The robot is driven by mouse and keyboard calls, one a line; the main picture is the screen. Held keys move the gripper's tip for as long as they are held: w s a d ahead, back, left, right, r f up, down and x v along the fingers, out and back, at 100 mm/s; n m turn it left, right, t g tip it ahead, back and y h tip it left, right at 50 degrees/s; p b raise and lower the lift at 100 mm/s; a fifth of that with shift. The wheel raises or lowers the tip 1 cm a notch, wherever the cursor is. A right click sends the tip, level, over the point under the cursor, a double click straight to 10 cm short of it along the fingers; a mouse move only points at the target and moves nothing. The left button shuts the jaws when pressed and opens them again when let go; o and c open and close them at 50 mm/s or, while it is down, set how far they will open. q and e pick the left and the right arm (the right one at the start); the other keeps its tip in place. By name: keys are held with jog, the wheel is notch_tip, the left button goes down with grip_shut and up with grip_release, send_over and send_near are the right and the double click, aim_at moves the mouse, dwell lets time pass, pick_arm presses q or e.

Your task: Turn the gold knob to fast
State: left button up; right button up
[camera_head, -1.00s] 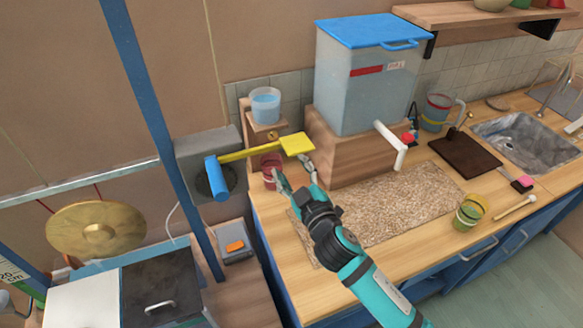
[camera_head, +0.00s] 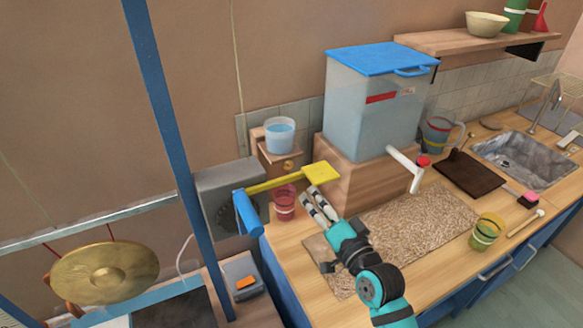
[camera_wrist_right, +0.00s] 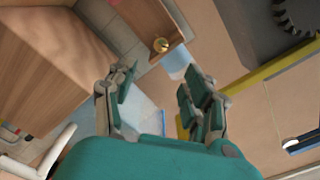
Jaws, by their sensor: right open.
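The gold knob (camera_head: 288,166) sits on the front of a small wooden box (camera_head: 270,152) on the wall, below a clear cup of water (camera_head: 280,135). Its marks are too small to read. In the right wrist view the knob (camera_wrist_right: 161,45) shows ahead, beyond the fingertips. My right gripper (camera_head: 318,200) is open and empty, in front of and below the knob, apart from it. In the right wrist view its two fingers (camera_wrist_right: 160,80) stand apart with nothing between them. My left gripper is not in view.
A yellow paddle arm (camera_head: 320,174) with a blue handle (camera_head: 247,212) crosses just below the knob, close to my right fingers. A red cup (camera_head: 284,203) stands below it. A large clear bin (camera_head: 370,110) on a wooden block stands to the right. A gong (camera_head: 104,272) hangs at left.

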aim_at(289, 167)
jog(key=p+x, duration=0.1)
jog(key=x, duration=1.1)
jog(key=shift+a+r+p, duration=0.1)
jog(key=shift+a+p, duration=0.1)
jog(key=shift+p, duration=0.2)
jog(key=shift+w+a, duration=0.25)
jog(key=shift+w, duration=0.35)
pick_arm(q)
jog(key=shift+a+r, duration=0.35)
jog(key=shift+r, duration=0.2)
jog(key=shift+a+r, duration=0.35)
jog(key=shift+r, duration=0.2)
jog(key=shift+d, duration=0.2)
pick_arm(e)
jog(key=shift+c, duration=0.4)
grip_shut()
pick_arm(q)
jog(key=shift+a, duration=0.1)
